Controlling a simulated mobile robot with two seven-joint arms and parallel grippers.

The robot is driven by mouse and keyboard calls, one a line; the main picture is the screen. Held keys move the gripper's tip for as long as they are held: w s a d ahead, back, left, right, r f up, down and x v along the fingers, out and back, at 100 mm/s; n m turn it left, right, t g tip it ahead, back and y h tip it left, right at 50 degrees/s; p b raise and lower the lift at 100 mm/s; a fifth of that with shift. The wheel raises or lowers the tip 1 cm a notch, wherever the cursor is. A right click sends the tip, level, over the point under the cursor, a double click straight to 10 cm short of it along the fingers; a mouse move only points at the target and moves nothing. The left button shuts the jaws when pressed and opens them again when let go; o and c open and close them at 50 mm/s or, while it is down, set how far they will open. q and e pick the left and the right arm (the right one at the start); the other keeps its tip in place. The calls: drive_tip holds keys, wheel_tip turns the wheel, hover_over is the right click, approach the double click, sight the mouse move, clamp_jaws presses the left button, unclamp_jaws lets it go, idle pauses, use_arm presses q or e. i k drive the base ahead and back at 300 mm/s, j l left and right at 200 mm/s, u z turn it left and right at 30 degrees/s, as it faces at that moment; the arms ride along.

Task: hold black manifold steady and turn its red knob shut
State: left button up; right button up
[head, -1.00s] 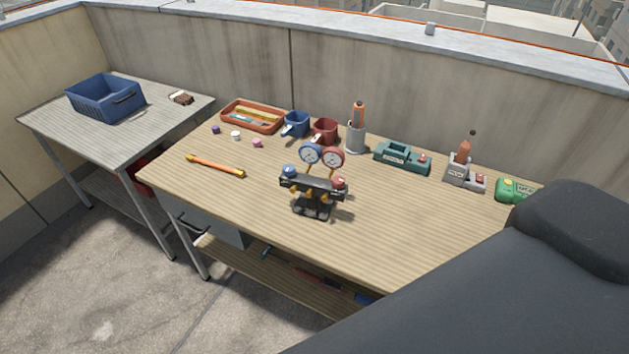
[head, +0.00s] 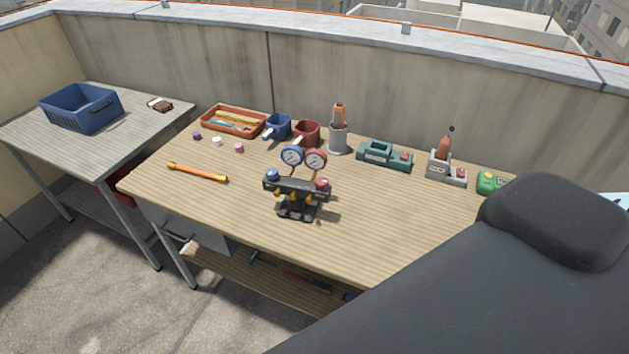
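The black manifold (head: 297,187) stands upright on its black stand on the wooden workbench (head: 235,200). It carries a blue-faced gauge (head: 292,156) and a red-faced gauge (head: 316,159) on top. A blue knob (head: 272,174) is at its left end and the red knob (head: 322,184) at its right end. Yellow fittings hang below its bar. Nothing touches the manifold. Neither gripper shows in the head view. A large dark part, probably my own arm, fills the lower right and hides the bench's right side.
An orange stick (head: 197,172) lies left. A side table (head: 95,140) bears a blue basket (head: 82,110).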

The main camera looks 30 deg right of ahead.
sight(321, 183)
drive_tip(key=i+j, duration=0.1)
drive_tip(key=j, duration=0.35)
drive_tip(key=i+j, duration=0.1)
drive_tip(key=j, duration=0.3)
drive_tip(key=j+z, duration=0.1)
drive_tip(key=z, duration=1.45)
